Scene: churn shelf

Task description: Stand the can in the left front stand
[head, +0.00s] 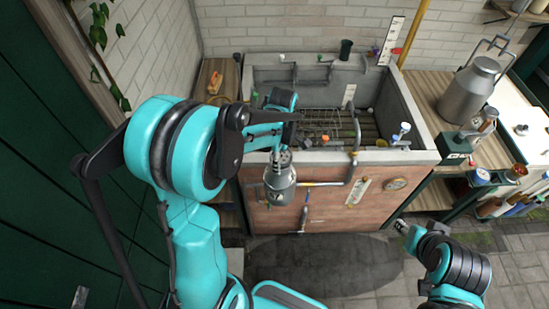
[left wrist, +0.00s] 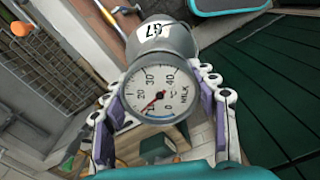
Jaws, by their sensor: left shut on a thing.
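A grey metal can (head: 280,184) hangs in front of the brick trough, about upright in the head view. My left gripper (head: 283,158) is shut on its top end. In the left wrist view my left gripper (left wrist: 160,92) has a finger on each side of a round white dial (left wrist: 158,93) marked MILK. The grey can (left wrist: 178,40) extends beyond the dial with a label reading 67. My right gripper (head: 401,228) is low at the right, apart from the can; its jaws are too small to read. I cannot make out the left front stand in either view.
The brick trough (head: 330,201) with a grey rim and a metal rack inside stands behind the can. A larger metal churn (head: 468,92) stands on the wooden bench at the right. A dark oval mat (head: 325,264) lies on the paved floor. A dark green wall is close at left.

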